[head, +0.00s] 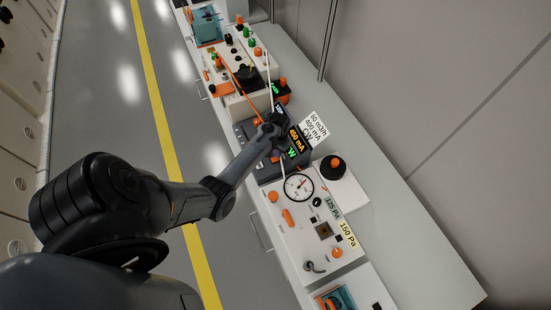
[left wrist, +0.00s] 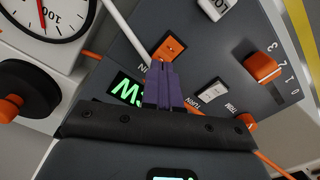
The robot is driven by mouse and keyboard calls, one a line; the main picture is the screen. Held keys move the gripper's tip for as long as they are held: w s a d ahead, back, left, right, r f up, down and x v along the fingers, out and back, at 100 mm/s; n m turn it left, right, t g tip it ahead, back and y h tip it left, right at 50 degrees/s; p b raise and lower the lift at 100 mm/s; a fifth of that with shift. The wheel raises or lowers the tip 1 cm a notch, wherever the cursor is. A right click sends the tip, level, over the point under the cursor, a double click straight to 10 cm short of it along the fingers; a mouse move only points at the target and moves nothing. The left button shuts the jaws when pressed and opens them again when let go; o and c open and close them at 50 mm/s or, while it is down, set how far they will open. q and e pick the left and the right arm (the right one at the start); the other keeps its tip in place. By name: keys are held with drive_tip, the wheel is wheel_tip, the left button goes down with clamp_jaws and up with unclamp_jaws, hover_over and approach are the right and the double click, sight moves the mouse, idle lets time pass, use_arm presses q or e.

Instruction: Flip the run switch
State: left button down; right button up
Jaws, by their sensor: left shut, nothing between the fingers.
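My left gripper (left wrist: 161,66) shows in the left wrist view as two purple fingers pressed together, with nothing between them. Its tips are right beside an orange rocker switch (left wrist: 170,47) on a dark grey panel (left wrist: 190,20). I cannot tell whether they touch it. The label by this switch is partly hidden by the fingers; only its last letters, ending in N, show. In the head view my left arm reaches over the dark panel, with the wrist (head: 268,132) above it; the fingertips are hard to make out. My right gripper is in neither view.
A white rod (left wrist: 125,30) crosses close by. A round gauge (head: 299,187) and a black knob (head: 332,167) stand on the neighbouring white unit. The aisle floor (head: 205,150) is clear.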

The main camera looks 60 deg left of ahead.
use_arm(q)
drive_tip(key=shift+f, duration=0.15)
drive_tip(key=shift+f+b, duration=0.6)
drive_tip(key=shift+f, duration=0.2)
idle(0.6)
drive_tip(key=shift+r, duration=0.1)
drive_tip(key=shift+r+p, duration=0.75)
drive_tip(key=shift+p, duration=0.2)
wheel_tip(320, 180, up, 6)
drive_tip(key=p, duration=0.6)
drive_tip(key=shift+f, duration=0.25)
drive_tip(key=shift+s+f, duration=0.1)
